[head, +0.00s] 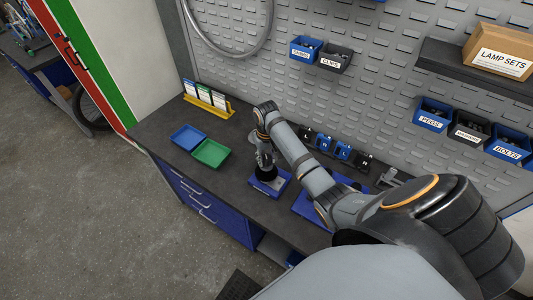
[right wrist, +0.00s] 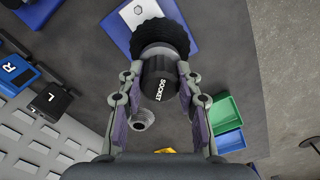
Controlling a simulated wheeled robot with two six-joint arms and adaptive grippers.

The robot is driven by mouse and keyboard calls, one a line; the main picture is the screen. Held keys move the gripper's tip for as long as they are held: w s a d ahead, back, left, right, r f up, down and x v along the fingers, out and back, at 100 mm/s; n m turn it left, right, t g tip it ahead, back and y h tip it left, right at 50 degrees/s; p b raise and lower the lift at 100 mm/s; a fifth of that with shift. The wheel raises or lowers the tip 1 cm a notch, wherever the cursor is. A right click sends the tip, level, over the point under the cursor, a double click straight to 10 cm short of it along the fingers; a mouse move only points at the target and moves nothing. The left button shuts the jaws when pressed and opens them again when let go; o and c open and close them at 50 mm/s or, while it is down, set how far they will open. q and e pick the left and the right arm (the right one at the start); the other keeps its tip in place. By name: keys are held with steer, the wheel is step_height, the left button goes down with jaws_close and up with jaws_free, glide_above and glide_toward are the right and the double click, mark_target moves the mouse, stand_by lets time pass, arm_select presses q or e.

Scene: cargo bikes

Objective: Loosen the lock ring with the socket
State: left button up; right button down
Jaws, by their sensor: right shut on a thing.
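The black socket (right wrist: 160,78), lettered SOCKET, sits between the fingers of my right gripper (right wrist: 158,88), which is shut on it. My right gripper (head: 264,160) points down over the bench in the head view. Just beyond the socket in the right wrist view is a dark toothed round part (right wrist: 160,36); it shows as a black round shape (head: 266,173) under the gripper in the head view. The socket's far end is against or close over this part; I cannot tell which. The lock ring itself is hidden. My left gripper is not in view.
A blue pad (head: 283,181) lies under the dark part. Blue (head: 187,137) and green (head: 210,152) trays stand left of it on the dark bench, with a yellow card rack (head: 208,100) behind. A small grey cylindrical piece (right wrist: 143,120) shows beside the socket.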

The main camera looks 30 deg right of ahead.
steer(key=shift+f, duration=0.1)
steer(key=n, duration=0.6)
steer(key=shift+n, duration=0.6)
steer(key=n, duration=0.5)
steer(key=shift+s+n, duration=0.1)
steer(key=shift+n, duration=0.2)
steer(key=shift+n, duration=0.4)
steer(key=n, duration=0.5)
steer(key=shift+f+n, duration=0.1)
steer(key=shift+n, duration=0.2)
